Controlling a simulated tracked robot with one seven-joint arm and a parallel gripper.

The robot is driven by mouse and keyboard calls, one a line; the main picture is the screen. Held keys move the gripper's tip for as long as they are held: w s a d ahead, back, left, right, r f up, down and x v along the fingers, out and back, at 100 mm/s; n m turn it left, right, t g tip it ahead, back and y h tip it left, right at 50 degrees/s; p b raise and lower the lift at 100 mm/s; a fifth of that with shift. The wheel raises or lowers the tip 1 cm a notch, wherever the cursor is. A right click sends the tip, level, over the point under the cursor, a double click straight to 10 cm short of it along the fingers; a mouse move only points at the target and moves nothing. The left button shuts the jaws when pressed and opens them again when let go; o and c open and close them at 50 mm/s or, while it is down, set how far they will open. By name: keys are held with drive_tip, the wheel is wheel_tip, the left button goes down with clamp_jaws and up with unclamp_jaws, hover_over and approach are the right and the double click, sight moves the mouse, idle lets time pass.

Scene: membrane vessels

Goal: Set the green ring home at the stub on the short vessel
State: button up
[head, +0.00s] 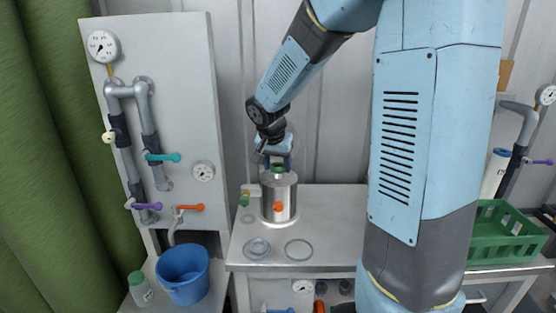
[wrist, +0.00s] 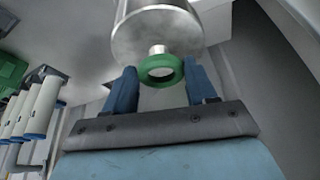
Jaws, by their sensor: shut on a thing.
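The short vessel (head: 279,197) is a steel cylinder standing upright on the bench, with its stub on top. In the wrist view its shiny body (wrist: 155,28) fills the top, and the pale metal stub (wrist: 156,49) points toward the green ring (wrist: 146,72). My gripper (wrist: 160,73) is shut on the ring, with one blue finger at each side. In the head view my gripper (head: 278,162) is right above the vessel, with the ring (head: 278,169) at the vessel's top. The ring lines up closely with the stub; I cannot tell whether it is around it or just off its end.
Flat grey rings (head: 298,249) lie on the bench (head: 330,213) in front. A green crate (head: 505,236) is at right, a blue bucket (head: 183,273) at lower left.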

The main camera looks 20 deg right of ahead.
drive_tip(key=shift+f, duration=0.95)
drive_tip(key=shift+s+f, duration=0.15)
drive_tip(key=shift+f, duration=0.15)
drive_tip(key=o, duration=1)
drive_tip(key=shift+f, duration=0.1)
drive_tip(key=shift+o, duration=0.5)
drive_tip(key=shift+s+d, duration=0.1)
drive_tip(key=shift+f, duration=0.1)
drive_tip(key=v, duration=1.4)
drive_tip(key=shift+a, duration=0.2)
